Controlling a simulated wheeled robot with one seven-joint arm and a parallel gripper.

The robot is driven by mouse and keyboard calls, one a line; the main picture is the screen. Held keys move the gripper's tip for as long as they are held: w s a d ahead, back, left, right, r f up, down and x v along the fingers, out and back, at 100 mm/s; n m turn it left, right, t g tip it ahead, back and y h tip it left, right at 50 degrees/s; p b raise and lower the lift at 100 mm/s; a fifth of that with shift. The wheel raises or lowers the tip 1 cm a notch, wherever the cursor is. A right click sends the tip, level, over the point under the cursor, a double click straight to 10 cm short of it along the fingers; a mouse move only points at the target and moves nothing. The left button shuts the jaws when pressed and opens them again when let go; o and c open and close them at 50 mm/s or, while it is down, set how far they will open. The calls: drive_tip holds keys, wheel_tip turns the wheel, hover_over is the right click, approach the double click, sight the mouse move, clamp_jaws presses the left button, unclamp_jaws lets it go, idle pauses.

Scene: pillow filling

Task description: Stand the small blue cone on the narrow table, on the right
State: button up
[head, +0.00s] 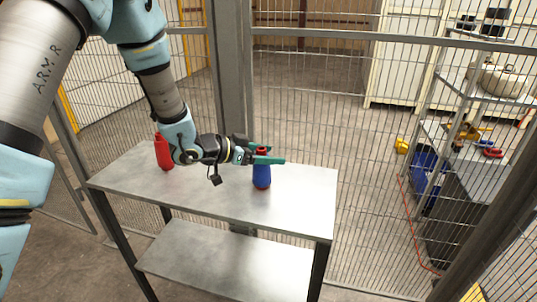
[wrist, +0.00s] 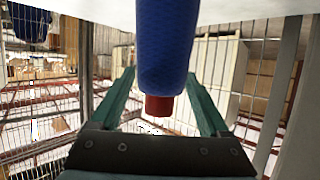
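The small blue cone (head: 262,178) with a red top stands upright on the right part of the narrow grey metal table (head: 310,190). My gripper (head: 275,155) is level with the cone's upper end, its two green fingers on either side of it. In the wrist view the cone (wrist: 168,40) hangs down from the top of the picture, with the table's pale surface (wrist: 85,8) above it. Gaps show between its red tip and both fingers, so my gripper (wrist: 160,80) looks open around it.
A red bottle-like object (head: 164,152) stands on the table's left part, beside my wrist. A wire mesh fence (head: 310,100) with a thick post (head: 230,70) rises behind the table. The table's right end and front edge are clear.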

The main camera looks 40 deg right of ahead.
drive_tip(key=shift+r, duration=0.25)
drive_tip(key=b+v, duration=0.2)
drive_tip(key=v, duration=1)
drive_tip(key=w+a+f+n+t+y, duration=0.1)
drive_tip(key=w+a+n+t+y, duration=0.7)
drive_tip(key=w+a, duration=0.95)
drive_tip(key=s+a+f+n+g+y, duration=0.1)
drive_tip(key=s+a+n+y, duration=0.25)
drive_tip(key=a, duration=0.55)
drive_tip(key=s+a+f+n+y, duration=0.15)
drive_tip(key=s+a+n, duration=0.3)
drive_tip(key=a, duration=0.55)
drive_tip(key=s+a+n+g, duration=0.2)
drive_tip(key=s+n, duration=0.1)
drive_tip(key=s, duration=0.3)
drive_tip(key=shift+s+a+r+g, duration=0.3)
drive_tip(key=shift+a+r, duration=0.05)
drive_tip(key=shift+r, duration=0.1)
